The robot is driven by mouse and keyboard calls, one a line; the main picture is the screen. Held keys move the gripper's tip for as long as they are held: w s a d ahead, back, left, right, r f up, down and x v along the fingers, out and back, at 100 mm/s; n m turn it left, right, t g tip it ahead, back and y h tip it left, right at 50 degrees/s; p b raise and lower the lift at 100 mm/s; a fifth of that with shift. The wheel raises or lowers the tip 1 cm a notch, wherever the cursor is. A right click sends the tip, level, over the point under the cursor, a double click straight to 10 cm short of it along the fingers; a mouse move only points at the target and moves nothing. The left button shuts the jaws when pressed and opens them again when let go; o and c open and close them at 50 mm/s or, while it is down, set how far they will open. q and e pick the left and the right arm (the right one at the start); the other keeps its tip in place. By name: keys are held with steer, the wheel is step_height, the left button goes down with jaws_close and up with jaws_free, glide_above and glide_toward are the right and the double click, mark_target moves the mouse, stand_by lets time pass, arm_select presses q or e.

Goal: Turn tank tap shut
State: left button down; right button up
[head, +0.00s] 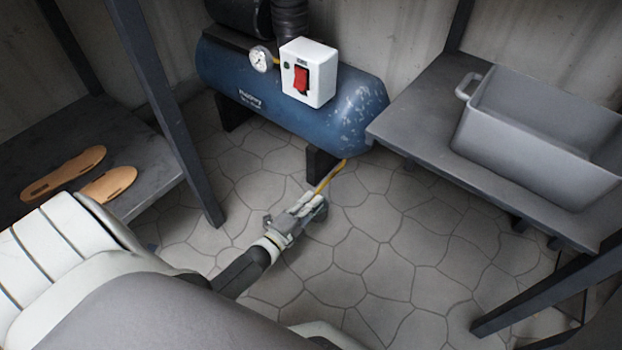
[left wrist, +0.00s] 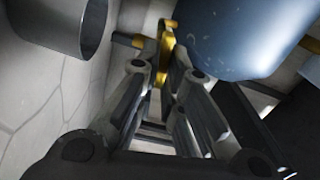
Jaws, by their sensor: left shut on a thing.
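The blue tank (head: 235,85) stands against the back wall, with a yellow tap (head: 328,176) low at its right end. In the left wrist view the yellow tap (left wrist: 165,50) lies between the fingertips, below the rounded blue tank end (left wrist: 235,35). My left gripper (head: 312,200) reaches down near the floor and is shut on the tap's yellow handle; its fingers (left wrist: 163,72) partly hide the handle. My right gripper is not in view.
A white switch box (head: 318,75) with a red switch and a round gauge (head: 260,59) sit on the tank. A grey bin (head: 530,145) stands on the right bench (head: 425,105). Two tan soles (head: 65,172) lie on the left bench. Stone floor (head: 385,240) is clear between the benches.

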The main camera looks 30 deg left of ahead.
arm_select(q)
steer(key=shift+f+m, duration=0.15)
steer(key=shift+m, duration=0.55)
steer(key=c, duration=1.6)
jaws_free()
